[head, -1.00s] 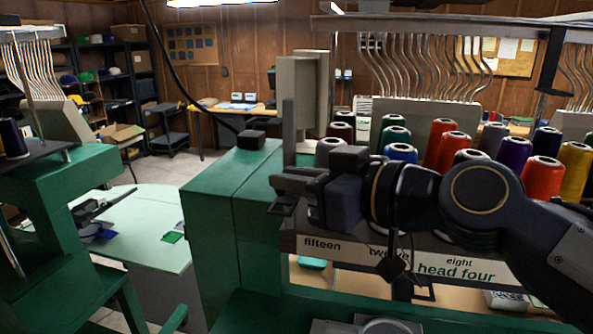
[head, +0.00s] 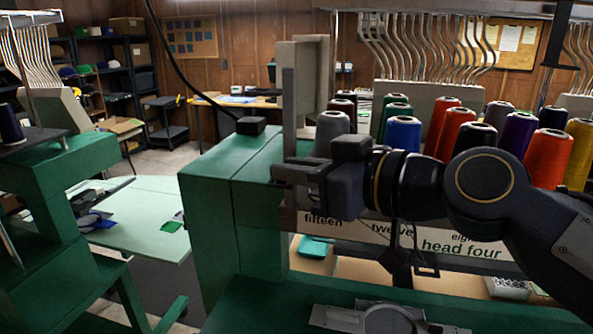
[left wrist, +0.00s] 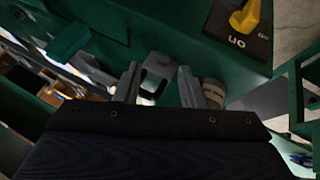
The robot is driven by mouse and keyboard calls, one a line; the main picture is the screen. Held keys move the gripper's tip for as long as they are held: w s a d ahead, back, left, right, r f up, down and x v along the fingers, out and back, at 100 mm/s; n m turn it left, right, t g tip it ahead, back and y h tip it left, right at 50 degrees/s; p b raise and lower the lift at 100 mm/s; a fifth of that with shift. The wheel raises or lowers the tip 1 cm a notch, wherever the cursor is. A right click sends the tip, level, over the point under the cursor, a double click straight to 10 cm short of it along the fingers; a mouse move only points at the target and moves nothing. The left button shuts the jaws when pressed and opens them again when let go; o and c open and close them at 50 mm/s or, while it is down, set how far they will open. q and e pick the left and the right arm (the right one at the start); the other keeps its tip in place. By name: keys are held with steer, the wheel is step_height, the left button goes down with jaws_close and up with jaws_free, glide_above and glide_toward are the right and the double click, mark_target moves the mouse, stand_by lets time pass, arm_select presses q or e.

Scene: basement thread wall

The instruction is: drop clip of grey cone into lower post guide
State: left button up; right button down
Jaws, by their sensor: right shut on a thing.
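The grey cone (head: 332,130) stands upright at the left front of the rows of thread cones, just behind my right gripper in the head view. My right gripper (head: 288,172) points left in front of an upright grey post (head: 289,110) and is shut. What it grips is too small or hidden to make out, and so are the clip and the lower post guide. My left gripper (left wrist: 158,88) shows in the left wrist view with its fingers apart. A dark grey part shows beyond and between them; no contact is visible.
Several coloured cones, such as a blue one (head: 403,134) and a red one (head: 546,160), crowd the right side. The green machine body (head: 225,190) stands left of my right gripper. The sign (head: 450,245) is below my right arm. A pale green table (head: 145,230) lies at left.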

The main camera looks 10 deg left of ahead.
stand_by(0.4)
steer(key=c, duration=1.4)
jaws_free()
steer(key=shift+o, duration=0.2)
